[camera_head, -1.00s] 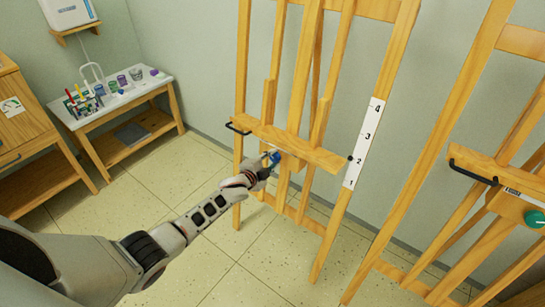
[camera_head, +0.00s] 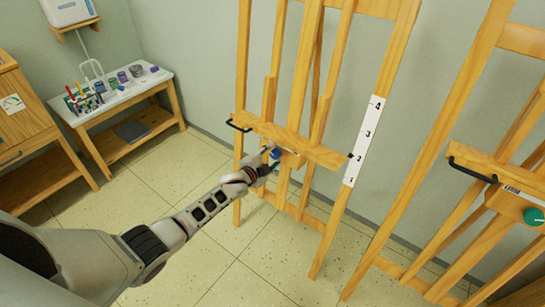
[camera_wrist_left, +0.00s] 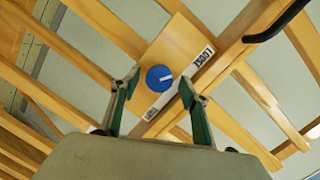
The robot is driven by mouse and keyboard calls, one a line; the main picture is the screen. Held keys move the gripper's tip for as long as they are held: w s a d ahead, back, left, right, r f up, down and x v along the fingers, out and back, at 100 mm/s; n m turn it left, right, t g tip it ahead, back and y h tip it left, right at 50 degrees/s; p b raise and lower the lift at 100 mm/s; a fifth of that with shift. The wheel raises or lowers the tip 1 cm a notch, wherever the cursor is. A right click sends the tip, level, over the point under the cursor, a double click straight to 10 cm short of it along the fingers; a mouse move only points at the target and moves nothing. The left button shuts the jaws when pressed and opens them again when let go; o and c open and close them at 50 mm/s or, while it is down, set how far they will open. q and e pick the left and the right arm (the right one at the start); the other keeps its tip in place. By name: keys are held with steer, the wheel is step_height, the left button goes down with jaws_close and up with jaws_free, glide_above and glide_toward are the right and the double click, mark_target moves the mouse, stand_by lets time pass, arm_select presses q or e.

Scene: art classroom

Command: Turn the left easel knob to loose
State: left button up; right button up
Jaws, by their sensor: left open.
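The left easel (camera_head: 297,150) stands against the wall with a blue knob (camera_head: 275,154) below its ledge. In the left wrist view the round blue knob (camera_wrist_left: 159,78) has a white pointer mark. A white strip beside it reads LOOSE (camera_wrist_left: 203,58) at one end; the small lettering at its other end (camera_wrist_left: 150,114) is hard to read. My left gripper (camera_head: 268,161) is open at the knob. In the wrist view its dark green fingers lie on either side of the knob, with gaps to it. I cannot tell whether the fingertips reach past its face. My right gripper is out of view.
A second easel (camera_head: 479,165) with a green knob (camera_head: 534,217) stands at the right. A black handle (camera_head: 238,126) projects from the left easel's ledge. A white-topped table (camera_head: 120,100) with art supplies stands at the left. The tiled floor between is clear.

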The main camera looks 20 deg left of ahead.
arm_select(q)
steer(key=shift+s+a, duration=0.2)
steer(key=shift+s, duration=0.25)
steer(key=v, duration=1.1)
steer(key=shift+d+r, duration=0.1)
steer(key=s+d+f+n+g, duration=0.1)
steer(key=s+f+n, duration=0.2)
steer(key=s, duration=0.7)
steer(key=s+d+f+n+g, duration=0.1)
steer(key=s+f+n, duration=0.3)
steer(key=s, duration=0.7)
steer(key=s+d+f+n+g+y, duration=0.1)
steer(key=s+f+n, duration=0.3)
steer(key=s, duration=0.7)
steer(key=shift+f, duration=0.3)
